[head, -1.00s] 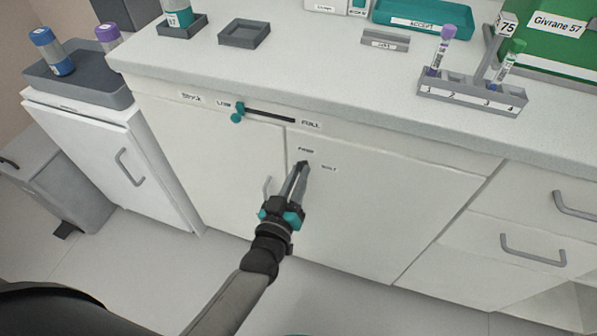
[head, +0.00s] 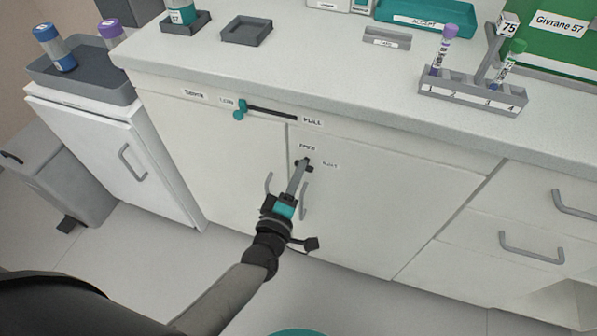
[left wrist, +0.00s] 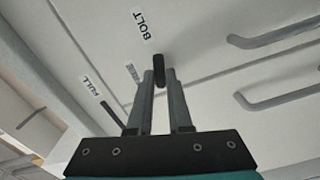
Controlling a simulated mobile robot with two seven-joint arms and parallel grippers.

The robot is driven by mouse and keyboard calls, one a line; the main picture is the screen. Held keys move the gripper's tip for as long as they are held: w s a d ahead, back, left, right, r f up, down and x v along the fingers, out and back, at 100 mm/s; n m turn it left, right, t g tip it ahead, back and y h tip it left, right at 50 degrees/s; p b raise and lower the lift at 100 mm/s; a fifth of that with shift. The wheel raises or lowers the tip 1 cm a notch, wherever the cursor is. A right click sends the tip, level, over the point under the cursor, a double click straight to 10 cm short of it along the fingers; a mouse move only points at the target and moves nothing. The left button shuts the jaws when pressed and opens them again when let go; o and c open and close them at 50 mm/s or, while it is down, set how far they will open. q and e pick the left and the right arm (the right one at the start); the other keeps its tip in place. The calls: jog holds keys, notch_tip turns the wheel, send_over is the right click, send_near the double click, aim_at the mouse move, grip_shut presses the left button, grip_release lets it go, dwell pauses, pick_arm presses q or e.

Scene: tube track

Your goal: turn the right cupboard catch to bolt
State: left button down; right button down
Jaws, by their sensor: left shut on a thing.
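The right cupboard catch (left wrist: 158,68) is a small dark bar on the right cupboard door (head: 385,205). In the left wrist view it lies lengthwise between my fingers, its far end toward the BOLT label (left wrist: 145,25). My left gripper (head: 302,166) is shut on the catch; in the left wrist view its fingertips (left wrist: 160,74) lie on both sides of it. In the head view the fingers partly hide the catch. The FREE label (head: 307,147) is above it and the BOLT label (head: 330,164) to its right. My right gripper is not in view.
Vertical door handles (head: 304,201) flank the gap between the doors, close to my left gripper. A teal slider (head: 240,109) sits at the left end of its slot above. The counter (head: 330,85) overhangs, with a tube rack (head: 473,94) and trays on it.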

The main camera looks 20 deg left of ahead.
pick_arm(q)
jog(key=n, duration=0.3)
jog(key=shift+f, duration=0.1)
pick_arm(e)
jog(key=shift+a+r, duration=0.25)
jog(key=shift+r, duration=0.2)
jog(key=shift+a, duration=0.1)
pick_arm(q)
jog(key=shift+n, duration=0.3)
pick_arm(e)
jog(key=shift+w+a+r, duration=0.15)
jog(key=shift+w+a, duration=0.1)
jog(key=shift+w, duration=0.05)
pick_arm(q)
jog(key=c, duration=0.8)
grip_release()
jog(key=shift+c, duration=0.2)
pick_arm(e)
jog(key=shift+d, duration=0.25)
